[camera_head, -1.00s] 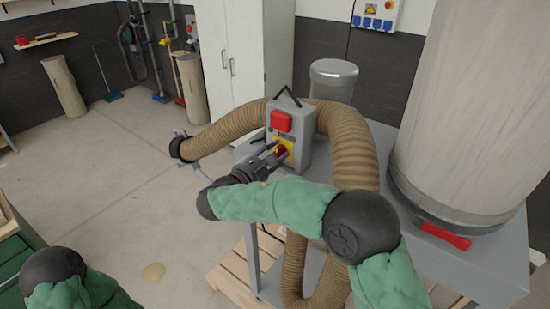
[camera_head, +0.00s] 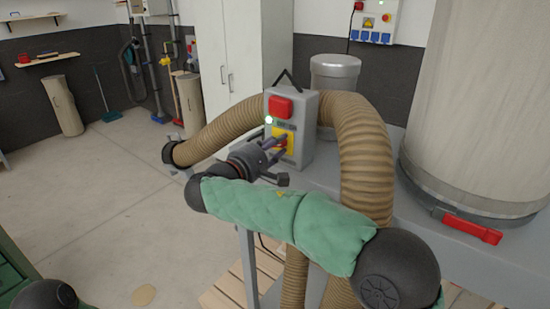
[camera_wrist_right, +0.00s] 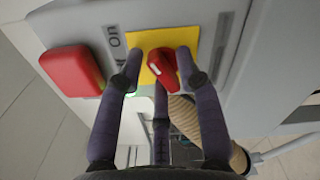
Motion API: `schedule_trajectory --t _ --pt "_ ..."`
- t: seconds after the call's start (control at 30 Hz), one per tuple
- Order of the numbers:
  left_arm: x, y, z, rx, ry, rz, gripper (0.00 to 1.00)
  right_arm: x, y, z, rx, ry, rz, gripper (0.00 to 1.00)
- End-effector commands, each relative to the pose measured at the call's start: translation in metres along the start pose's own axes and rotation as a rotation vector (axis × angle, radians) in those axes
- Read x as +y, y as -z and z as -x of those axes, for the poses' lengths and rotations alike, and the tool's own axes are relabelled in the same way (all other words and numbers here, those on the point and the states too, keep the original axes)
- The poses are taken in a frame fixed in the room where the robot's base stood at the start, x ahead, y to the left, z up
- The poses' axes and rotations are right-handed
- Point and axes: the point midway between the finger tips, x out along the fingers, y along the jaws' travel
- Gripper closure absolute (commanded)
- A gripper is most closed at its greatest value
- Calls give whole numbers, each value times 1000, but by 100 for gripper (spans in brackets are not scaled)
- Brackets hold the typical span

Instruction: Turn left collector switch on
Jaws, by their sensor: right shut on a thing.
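The grey switch box (camera_head: 311,128) stands on the machine in the middle of the head view, with a red block-shaped part (camera_head: 280,107) on top. Below that is a yellow plate (camera_head: 291,134) with a red rotary knob (camera_wrist_right: 162,68). The knob has a white mark and sits slightly slanted in the wrist view. My right gripper (camera_head: 277,150) is at the yellow plate, its fingers shut around the knob. A small pale green light (camera_head: 268,120) glows on the box's left edge. My left gripper is out of view.
A ribbed tan hose (camera_head: 365,150) arches behind and beside the box. A large pale collector cylinder (camera_head: 480,100) with a red handle (camera_head: 472,228) stands at the right. A white cabinet (camera_head: 235,60) is behind. Open floor (camera_head: 100,210) lies to the left.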

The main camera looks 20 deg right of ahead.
Motion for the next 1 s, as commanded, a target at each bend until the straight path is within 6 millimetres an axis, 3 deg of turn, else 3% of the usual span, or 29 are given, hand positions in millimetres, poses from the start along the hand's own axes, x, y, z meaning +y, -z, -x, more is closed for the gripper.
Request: schedule_trajectory --t 0.1,0.4,1.0 --pt "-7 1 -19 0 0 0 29 1 -1 0 0 -9 -121 97" --pt "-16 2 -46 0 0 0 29 1 -4 0 -1 -8 -346 97" --pt "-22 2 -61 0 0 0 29 4 -7 -1 -2 -8 -503 97"
